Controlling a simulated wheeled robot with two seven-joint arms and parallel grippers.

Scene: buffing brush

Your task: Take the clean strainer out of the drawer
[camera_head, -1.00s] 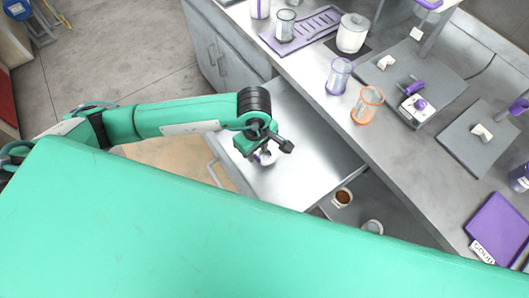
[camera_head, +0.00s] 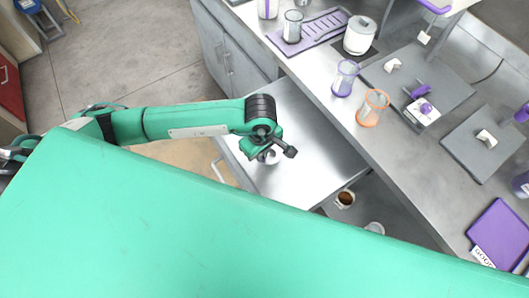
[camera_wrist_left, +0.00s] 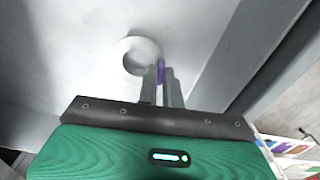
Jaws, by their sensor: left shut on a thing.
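The strainer (camera_wrist_left: 139,56) shows in the left wrist view as a pale round piece with a purple handle (camera_wrist_left: 161,70). In the head view it is a small light shape (camera_head: 269,157), partly hidden under my left gripper (camera_head: 274,152). It is over the open metal drawer (camera_head: 312,150); I cannot tell whether it touches the drawer floor. In the left wrist view the fingers of my left gripper (camera_wrist_left: 162,76) are shut on the purple handle. My right gripper is not in view.
The grey counter (camera_head: 400,165) lies right of the drawer, with a purple-rimmed glass (camera_head: 344,78) and an orange-rimmed glass (camera_head: 370,107) near its edge. A brown-filled cup (camera_head: 345,198) sits in a lower compartment. My green body covers the lower foreground.

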